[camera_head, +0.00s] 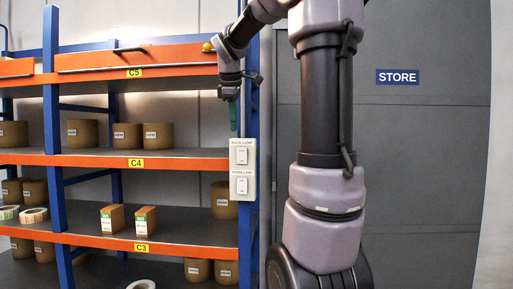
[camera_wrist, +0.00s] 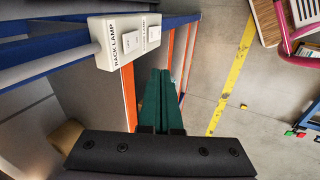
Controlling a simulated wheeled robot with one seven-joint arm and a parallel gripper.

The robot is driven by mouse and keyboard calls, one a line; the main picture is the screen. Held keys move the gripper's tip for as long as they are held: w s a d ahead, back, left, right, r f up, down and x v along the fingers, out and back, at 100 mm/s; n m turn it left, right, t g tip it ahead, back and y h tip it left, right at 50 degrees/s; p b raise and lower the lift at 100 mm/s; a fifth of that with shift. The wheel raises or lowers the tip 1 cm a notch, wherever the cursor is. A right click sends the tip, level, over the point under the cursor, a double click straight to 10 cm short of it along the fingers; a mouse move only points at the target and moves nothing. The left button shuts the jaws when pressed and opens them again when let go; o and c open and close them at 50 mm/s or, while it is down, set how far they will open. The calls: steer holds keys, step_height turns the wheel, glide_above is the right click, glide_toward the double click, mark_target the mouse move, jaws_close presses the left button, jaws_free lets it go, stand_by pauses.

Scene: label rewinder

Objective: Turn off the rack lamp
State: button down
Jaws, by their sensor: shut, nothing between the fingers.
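A white switch panel (camera_head: 243,169) is fixed to the blue rack post, with one switch above another. In the wrist view the panel (camera_wrist: 122,40) is at the upper left; its nearer switch (camera_wrist: 131,41) is marked RACK LAMP. The other label is too blurred to read surely. The upper switch (camera_head: 241,155) and lower switch (camera_head: 241,186) both show in the head view. My gripper (camera_head: 233,128) has green fingers pointing down, just above and left of the panel, apart from it. In the wrist view the fingers (camera_wrist: 160,75) are together and empty.
The rack's orange beams (camera_head: 160,160) and blue post (camera_head: 249,100) stand close by my gripper. Brown rolls (camera_head: 127,136) and small boxes (camera_head: 145,220) sit on the shelves. Light glows on the wall under the top beam. A grey door marked STORE (camera_head: 397,77) is at right.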

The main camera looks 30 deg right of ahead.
mark_target(241, 146)
steer(key=shift+w+d+r, duration=0.15)
steer(key=shift+w+d, duration=0.15)
steer(key=shift+d, duration=0.45)
steer(key=x, duration=0.3)
steer(key=w+d+x, duration=0.1)
steer(key=x, duration=0.3)
steer(key=w+r+x, duration=0.1)
steer(key=x, duration=0.3)
steer(key=shift+d, duration=0.25)
steer(key=shift+w+d+r, duration=0.2)
steer(key=shift+w+d, duration=0.1)
steer(key=shift+w, duration=0.2)
